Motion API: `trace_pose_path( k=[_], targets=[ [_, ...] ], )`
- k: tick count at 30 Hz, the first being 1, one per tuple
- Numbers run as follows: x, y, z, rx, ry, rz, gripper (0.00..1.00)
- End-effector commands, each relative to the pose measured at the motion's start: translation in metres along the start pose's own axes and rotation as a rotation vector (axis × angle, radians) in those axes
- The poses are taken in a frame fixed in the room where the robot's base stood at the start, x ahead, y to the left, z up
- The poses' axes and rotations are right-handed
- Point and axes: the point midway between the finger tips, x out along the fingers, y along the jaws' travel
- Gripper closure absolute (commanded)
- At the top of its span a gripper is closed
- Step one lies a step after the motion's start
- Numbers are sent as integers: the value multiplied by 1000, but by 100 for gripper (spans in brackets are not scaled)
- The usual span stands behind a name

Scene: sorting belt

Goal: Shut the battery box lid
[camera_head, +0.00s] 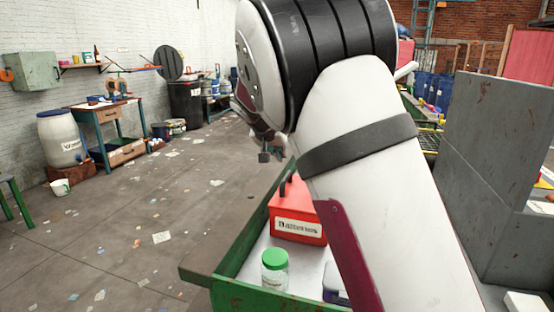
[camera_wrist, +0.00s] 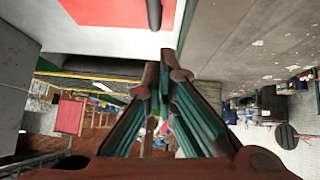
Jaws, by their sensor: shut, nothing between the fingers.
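The red battery box (camera_head: 298,228), with a white label on its front, stands in a green-edged tray on the bench. Its red top and a dark handle show, but my arm covers its right side, so I cannot tell how far its lid is open. In the wrist view, a red surface that looks like the box (camera_wrist: 112,10) is at the top edge, with a dark bar beside it. My gripper (camera_wrist: 165,70) is shut and empty, with its fingertips apart from the red surface. In the head view, my gripper (camera_head: 266,154) shows partly, beyond and above the box.
A jar with a green lid (camera_head: 274,270) stands in the tray in front of the box. A dark blue item (camera_head: 335,296) is partly hidden by my arm. A grey panel (camera_head: 500,170) rises at the right. The floor (camera_head: 120,220) at the left is mostly open.

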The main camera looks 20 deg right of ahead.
Motion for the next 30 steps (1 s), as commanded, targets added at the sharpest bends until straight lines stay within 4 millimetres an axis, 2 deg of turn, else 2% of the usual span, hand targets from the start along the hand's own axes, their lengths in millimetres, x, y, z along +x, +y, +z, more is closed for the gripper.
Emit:
trace_pose_path(
  k=[1,9,13,19,23,25,30],
  targets=[
    [-14,-5,1,-2,1,-8,100],
    [-65,-8,2,-3,0,-7,100],
    [-83,-9,3,-2,0,-6,100],
    [-97,-4,4,-1,-11,-6,100],
    [-111,26,13,-6,-70,-22,100],
    [-125,52,24,-17,-121,-45,100],
    [-172,113,64,-73,-241,-126,100]
  ],
)
